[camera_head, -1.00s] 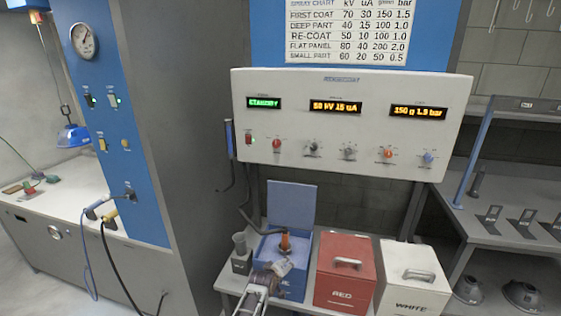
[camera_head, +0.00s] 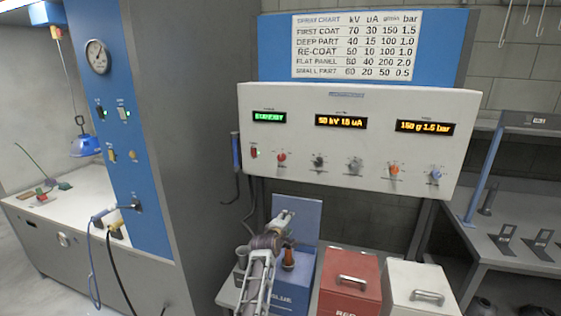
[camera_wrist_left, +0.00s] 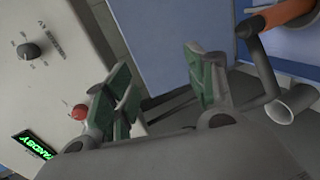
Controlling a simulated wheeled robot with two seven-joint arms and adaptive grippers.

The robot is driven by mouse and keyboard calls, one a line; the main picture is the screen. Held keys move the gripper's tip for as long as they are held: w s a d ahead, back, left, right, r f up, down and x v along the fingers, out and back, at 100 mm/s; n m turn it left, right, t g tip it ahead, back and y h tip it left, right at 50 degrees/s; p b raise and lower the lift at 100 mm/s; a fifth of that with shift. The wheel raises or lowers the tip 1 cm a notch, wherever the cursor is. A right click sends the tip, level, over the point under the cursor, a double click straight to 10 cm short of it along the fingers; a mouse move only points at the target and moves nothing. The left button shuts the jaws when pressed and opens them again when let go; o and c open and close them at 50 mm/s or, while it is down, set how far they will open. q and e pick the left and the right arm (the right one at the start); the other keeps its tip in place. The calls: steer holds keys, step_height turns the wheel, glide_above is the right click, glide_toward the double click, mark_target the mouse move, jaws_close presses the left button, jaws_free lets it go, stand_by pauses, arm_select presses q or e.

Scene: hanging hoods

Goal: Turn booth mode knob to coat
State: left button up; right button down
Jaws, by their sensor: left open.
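A white control console (camera_head: 350,185) hangs on the wall with a row of knobs. A red knob (camera_head: 281,157) sits at the left of the row, below a green display (camera_head: 268,117) that appears to read STANDBY. The knob labels are too small to read. The red knob also shows in the left wrist view (camera_wrist_left: 80,111), near a fingertip in the picture but with no visible contact. My left gripper (camera_head: 284,218) is open and empty, below the console in front of the blue box lid. Its green-padded fingers (camera_wrist_left: 168,92) are apart in the wrist view. My right gripper is out of view.
A blue box (camera_head: 298,292) with an open lid (camera_head: 297,212) stands below the console, beside a red box (camera_head: 349,287) and a white box (camera_head: 418,290). A hook-shaped hose (camera_head: 235,185) hangs at the console's left. A booth panel (camera_head: 148,150) stands at left.

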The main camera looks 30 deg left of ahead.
arm_select(q)
steer(key=w+a+r+n+t+y, duration=0.1)
steer(key=a+r+n, duration=0.2)
steer(key=r, duration=0.7)
steer(key=w+a+r+n+t+y, duration=0.1)
steer(key=a+r+n+y, duration=0.1)
steer(key=r+n, duration=0.3)
step_height(320, 180, up, 5)
steer(key=shift+a+f+n+t, duration=0.1)
steer(key=shift+a+n+t, duration=0.3)
steer(key=shift+a, duration=0.5)
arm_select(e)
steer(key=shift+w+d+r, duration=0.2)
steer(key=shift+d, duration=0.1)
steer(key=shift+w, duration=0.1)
